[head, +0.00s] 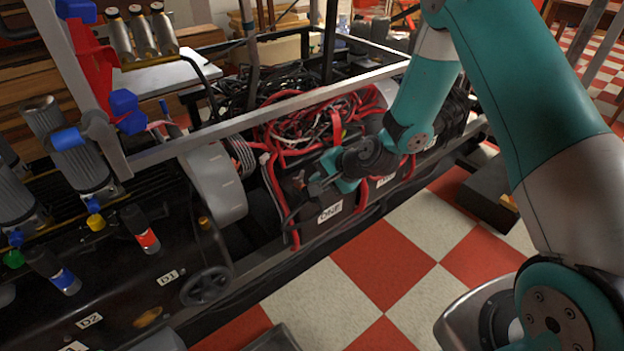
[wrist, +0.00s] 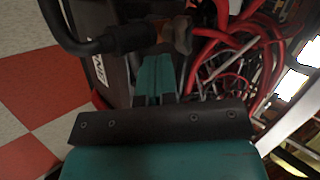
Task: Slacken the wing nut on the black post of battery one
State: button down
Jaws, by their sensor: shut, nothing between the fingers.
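Battery one is a black case with a white label (head: 330,212) reading ONE in the head view; the label (wrist: 98,68) also shows sideways in the wrist view. My gripper (head: 320,187) is at the top front edge of this battery. In the wrist view its teal fingers (wrist: 155,62) are together, with nothing seen between them. Just beyond the tips is a dull brownish fitting (wrist: 182,35), apparently the wing nut on its post. A thick black cable (wrist: 95,45) runs to it through a copper-coloured end. I cannot tell whether the fingertips touch the fitting. My gripper hides the post in the head view.
Red cables (head: 310,120) are heaped on the batteries, close to my gripper's right in the wrist view. A grey frame rail (head: 270,110) crosses above. A black machine with a handwheel (head: 206,286) stands left. The checkered floor (head: 385,280) in front is mostly clear.

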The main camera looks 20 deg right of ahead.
jog(key=shift+w+a, duration=0.7)
jog(key=shift+w, duration=0.2)
